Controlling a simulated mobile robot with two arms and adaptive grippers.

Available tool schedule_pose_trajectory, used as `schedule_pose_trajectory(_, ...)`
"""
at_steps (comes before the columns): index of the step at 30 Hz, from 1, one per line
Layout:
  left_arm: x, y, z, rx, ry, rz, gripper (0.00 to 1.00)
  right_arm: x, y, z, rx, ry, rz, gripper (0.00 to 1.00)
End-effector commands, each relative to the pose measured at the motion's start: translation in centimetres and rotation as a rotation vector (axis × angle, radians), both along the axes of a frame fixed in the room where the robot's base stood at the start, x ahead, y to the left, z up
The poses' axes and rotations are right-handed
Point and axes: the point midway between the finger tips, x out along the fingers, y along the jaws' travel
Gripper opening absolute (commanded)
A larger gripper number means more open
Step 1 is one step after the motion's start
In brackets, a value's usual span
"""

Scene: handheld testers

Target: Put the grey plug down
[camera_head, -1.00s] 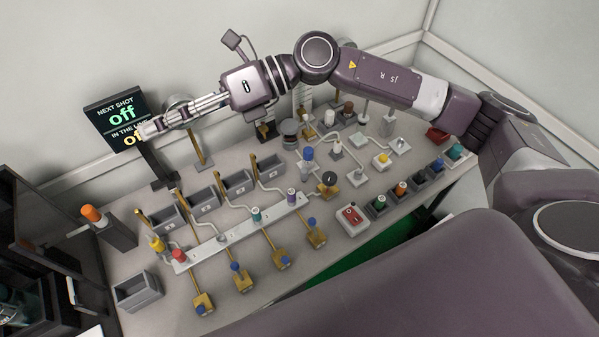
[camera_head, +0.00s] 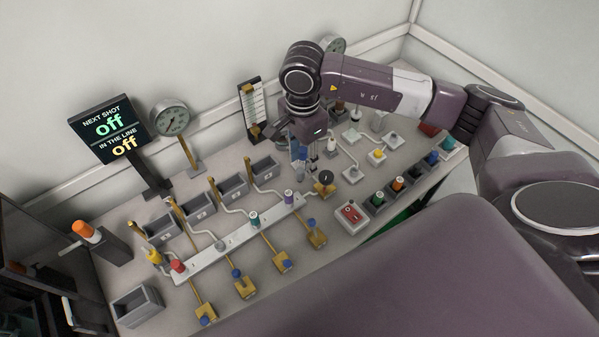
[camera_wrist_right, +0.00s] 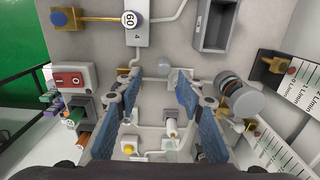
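My right gripper (camera_head: 301,160) points down over the bench behind the manifold's right end, well to the right of that plug. In the right wrist view its two blue-padded fingers (camera_wrist_right: 160,95) are apart, with no plug visibly clamped between them. A white-topped fitting (camera_wrist_right: 171,128) shows below, in the gap between the fingers; whether they touch anything is unclear. The blue-capped fitting seen earlier there is largely hidden. My left gripper is not in view.
Grey bins (camera_head: 232,186) line the manifold's back side and brass valves (camera_head: 245,288) its front. A red switch box (camera_head: 351,214) and coloured plugs in dark holders (camera_head: 398,186) stand right. A dial gauge (camera_head: 171,118) and a sign (camera_head: 113,128) reading "off" stand behind.

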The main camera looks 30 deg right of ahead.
Motion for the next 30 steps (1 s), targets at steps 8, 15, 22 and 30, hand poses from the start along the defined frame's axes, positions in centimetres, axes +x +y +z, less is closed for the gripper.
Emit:
schedule_pose_trajectory(8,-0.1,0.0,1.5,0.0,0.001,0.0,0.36,0.5,0.3,-3.8,0.003,0.003,-0.002,0.36)
schedule_pose_trajectory(15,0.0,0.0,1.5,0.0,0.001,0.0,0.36,0.6,0.3,-4.6,0.002,0.0,-0.001,0.36)
schedule_pose_trajectory(22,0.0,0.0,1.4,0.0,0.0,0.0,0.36,0.6,0.3,-4.6,0.002,0.0,-0.001,0.19)
schedule_pose_trajectory(30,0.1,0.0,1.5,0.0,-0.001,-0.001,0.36,0.6,0.3,-4.6,0.002,0.0,-0.001,0.0)
